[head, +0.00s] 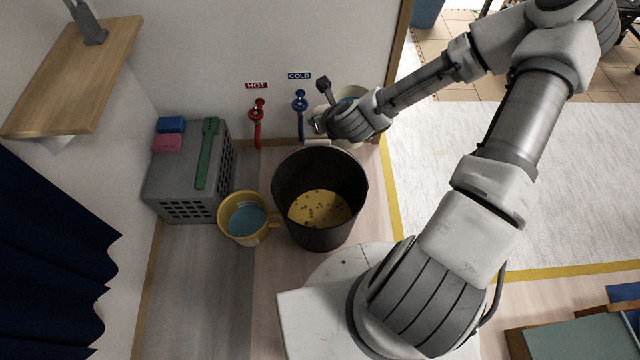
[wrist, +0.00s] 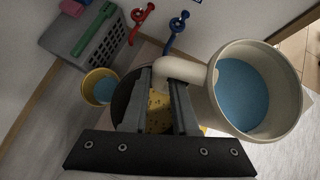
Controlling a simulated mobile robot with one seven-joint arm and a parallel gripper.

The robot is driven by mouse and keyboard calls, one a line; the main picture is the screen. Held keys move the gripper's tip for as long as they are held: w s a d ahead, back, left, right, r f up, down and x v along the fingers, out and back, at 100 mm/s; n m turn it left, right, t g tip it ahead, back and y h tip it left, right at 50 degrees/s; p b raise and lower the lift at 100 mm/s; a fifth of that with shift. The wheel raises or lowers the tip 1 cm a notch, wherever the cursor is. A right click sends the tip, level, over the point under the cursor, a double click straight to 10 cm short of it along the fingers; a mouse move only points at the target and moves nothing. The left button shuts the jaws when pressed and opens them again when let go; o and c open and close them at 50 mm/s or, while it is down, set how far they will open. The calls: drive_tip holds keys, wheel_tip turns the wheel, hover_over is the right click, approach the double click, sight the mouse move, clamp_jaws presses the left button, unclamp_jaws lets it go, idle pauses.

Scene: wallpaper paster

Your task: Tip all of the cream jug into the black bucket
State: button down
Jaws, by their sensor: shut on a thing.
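The cream jug (wrist: 286,95) is in my gripper (wrist: 168,78), which is shut on its handle in the wrist view. The jug is filled with blue liquid and looks roughly upright. In the head view my gripper (head: 318,126) is behind the bucket's back rim, and the cream jug (head: 379,131) is mostly hidden behind my wrist. The black bucket (head: 287,205) stands on the floor and holds a yellow layer with dark specks. In the wrist view the black bucket (wrist: 122,95) is partly hidden behind my gripper's fingers.
A yellow jug (head: 228,228) with blue liquid stands close left of the bucket. A grey crate (head: 185,188) carries a green brush (head: 207,150), a blue sponge (head: 171,125) and a pink sponge (head: 166,143). Red hot (head: 257,122) and blue cold (head: 300,112) taps are on the wall behind.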

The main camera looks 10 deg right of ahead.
drive_tip(key=s+a+f+n+g+y, duration=0.1)
drive_tip(key=s+a+f+n+y, duration=0.15)
drive_tip(key=s+a+f, duration=0.45)
drive_tip(key=s+a+f+n+g+y, duration=0.1)
drive_tip(key=s+a+f+n, duration=0.25)
drive_tip(key=f, duration=0.65)
drive_tip(key=s+a+f+n+y, duration=0.1)
drive_tip(key=s+a, duration=0.4)
drive_tip(key=a, duration=0.4)
drive_tip(key=shift+s+f+g+b, duration=0.2)
drive_tip(key=shift+f+g+b, duration=0.1)
drive_tip(key=shift+f+b, duration=0.1)
drive_tip(key=shift+d, duration=0.1)
